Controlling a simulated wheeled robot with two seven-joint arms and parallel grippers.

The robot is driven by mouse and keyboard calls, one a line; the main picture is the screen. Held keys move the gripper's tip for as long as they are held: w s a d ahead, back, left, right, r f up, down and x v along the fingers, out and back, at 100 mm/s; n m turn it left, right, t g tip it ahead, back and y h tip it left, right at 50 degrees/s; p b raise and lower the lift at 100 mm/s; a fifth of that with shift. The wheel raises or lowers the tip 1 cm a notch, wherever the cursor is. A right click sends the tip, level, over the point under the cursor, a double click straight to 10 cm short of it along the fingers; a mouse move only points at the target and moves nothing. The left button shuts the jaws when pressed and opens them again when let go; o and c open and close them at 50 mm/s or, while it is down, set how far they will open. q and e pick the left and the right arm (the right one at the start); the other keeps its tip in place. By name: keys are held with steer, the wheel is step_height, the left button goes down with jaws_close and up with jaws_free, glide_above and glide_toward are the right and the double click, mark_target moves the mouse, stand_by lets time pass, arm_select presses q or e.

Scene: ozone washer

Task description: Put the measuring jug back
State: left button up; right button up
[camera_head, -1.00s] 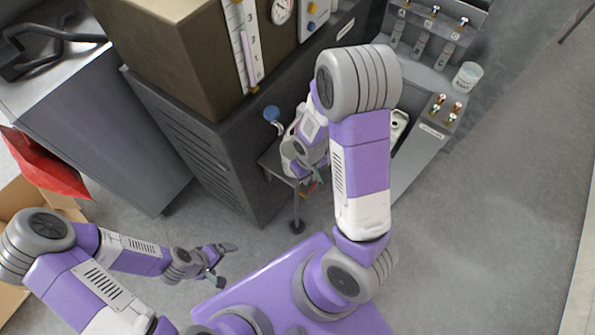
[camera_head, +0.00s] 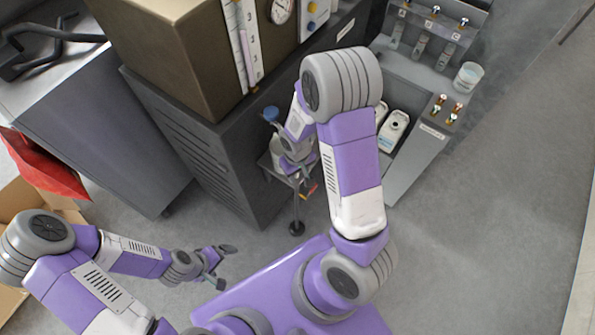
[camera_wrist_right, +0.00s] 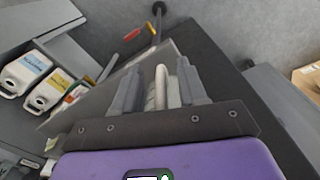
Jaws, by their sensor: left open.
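A clear, whitish cup-shaped vessel (camera_head: 468,76), which may be the measuring jug, stands on the grey unit at the upper right of the head view, apart from both grippers. My right gripper (camera_wrist_right: 162,88) is over a small grey shelf (camera_wrist_right: 95,102) beside the dark cabinet. A narrow pale thing (camera_wrist_right: 160,90) shows between its fingers in the right wrist view. I cannot tell what it is or whether the fingers touch it. In the head view my right arm largely hides this gripper. My left gripper (camera_head: 220,267) is open and empty, low over the floor.
White bottles (camera_head: 394,130) stand in the grey unit's trough. A blue-topped item (camera_head: 271,114) is beside the small shelf. The dark cabinet (camera_head: 225,150) carries a brown box (camera_head: 175,50). An open carton (camera_head: 15,195) is at the left. The floor at right is clear.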

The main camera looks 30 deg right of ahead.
steer(key=shift+r, duration=0.1)
steer(key=shift+r, duration=0.4)
step_height(320, 180, up, 11)
steer(key=p, duration=0.3)
steer(key=shift+a+r+p, duration=0.1)
steer(key=shift+r+p, duration=0.05)
steer(key=shift+p, duration=0.15)
steer(key=shift+s, duration=0.1)
